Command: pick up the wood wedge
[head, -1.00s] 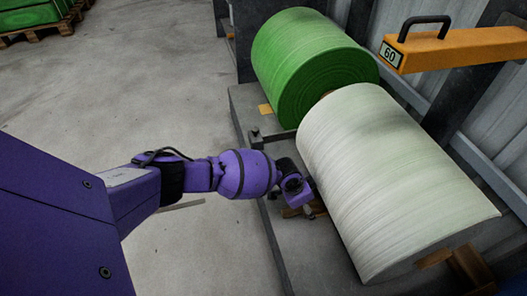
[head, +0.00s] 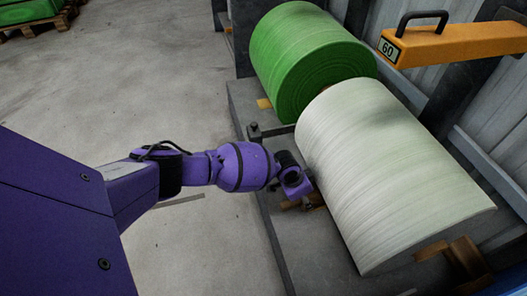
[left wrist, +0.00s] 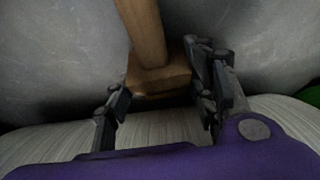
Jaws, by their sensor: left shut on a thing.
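The wood wedge (left wrist: 160,80) is a brown wooden block between the fingers of my left gripper (left wrist: 160,98) in the left wrist view. The gripper is shut on it. A brown wooden bar (left wrist: 142,32) runs from the top edge of that view down to the block. In the head view my left gripper (head: 308,199) is low beside the near side of the white roll (head: 385,180). Brown wood (head: 290,205) shows just beside it, partly hidden by my wrist. My right gripper is not in view.
A green roll (head: 310,65) lies behind the white roll, on a grey platform (head: 250,100). An orange beam with a black handle (head: 455,45), marked 60, overhangs at the upper right. A wooden support (head: 465,258) is at the white roll's near end. Open concrete floor lies left.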

